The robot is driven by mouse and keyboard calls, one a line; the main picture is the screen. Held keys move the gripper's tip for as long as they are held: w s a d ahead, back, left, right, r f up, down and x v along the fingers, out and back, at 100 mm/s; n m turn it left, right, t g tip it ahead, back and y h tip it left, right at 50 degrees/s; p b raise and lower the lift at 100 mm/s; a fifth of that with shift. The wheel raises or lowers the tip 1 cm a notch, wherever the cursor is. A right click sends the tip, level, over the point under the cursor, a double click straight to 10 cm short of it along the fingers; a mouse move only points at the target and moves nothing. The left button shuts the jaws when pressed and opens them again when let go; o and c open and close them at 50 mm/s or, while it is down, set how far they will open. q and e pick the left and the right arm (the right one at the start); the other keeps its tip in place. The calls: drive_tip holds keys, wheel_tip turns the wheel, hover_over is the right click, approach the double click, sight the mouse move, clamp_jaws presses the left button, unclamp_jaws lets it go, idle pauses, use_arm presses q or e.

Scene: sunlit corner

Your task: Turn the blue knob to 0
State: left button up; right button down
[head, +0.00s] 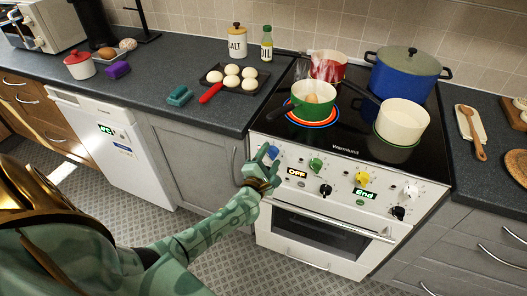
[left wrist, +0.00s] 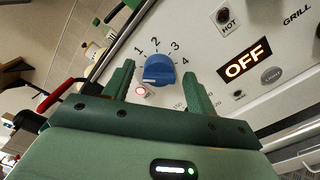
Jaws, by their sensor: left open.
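The blue knob (head: 272,152) is at the left end of the stove's white front panel. In the left wrist view the blue knob (left wrist: 158,68) shows large, with the numbers 1 to 4 around its upper side. Its pale mark is low on its left side; I cannot make out a 0 there. My left gripper (head: 265,162) is at the knob. In the wrist view its green fingers (left wrist: 158,76) are open, one on each side of the knob, with gaps showing. My right gripper is not in view.
A small red-ringed lamp (left wrist: 141,91) is beside the knob. The panel's left display (head: 297,172) reads OFF. Green (head: 316,164) and yellow (head: 362,178) knobs are farther right. A green pot (head: 313,104) stands on a hob (head: 350,138) ring with red and blue bands. The oven handle (head: 330,222) runs below.

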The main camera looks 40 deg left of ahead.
use_arm(q)
drive_tip(key=p+v, duration=0.2)
drive_tip(key=v, duration=1.4)
drive_tip(key=shift+a, duration=0.1)
drive_tip(key=s+d+f+m+g+h, duration=0.2)
drive_tip(key=s+f+m+g+h, duration=0.3)
drive_tip(key=f+m, duration=0.6)
drive_tip(key=s+d+f+m+g+h, duration=0.1)
drive_tip(key=s+d+f+m+g, duration=0.15)
drive_tip(key=s+f+m, duration=0.65)
drive_tip(key=s+f+m+g, duration=0.4)
drive_tip(key=s+f, duration=0.3)
drive_tip(key=s, duration=0.5)
drive_tip(key=s+f+m+g+y, duration=0.1)
drive_tip(key=s+f+m+g, duration=0.4)
drive_tip(key=s, duration=0.7)
drive_tip(key=shift+s+a+f+m+y, duration=0.2)
drive_tip(key=shift+f+m+y, duration=0.1)
drive_tip(key=shift+f+m, duration=0.6)
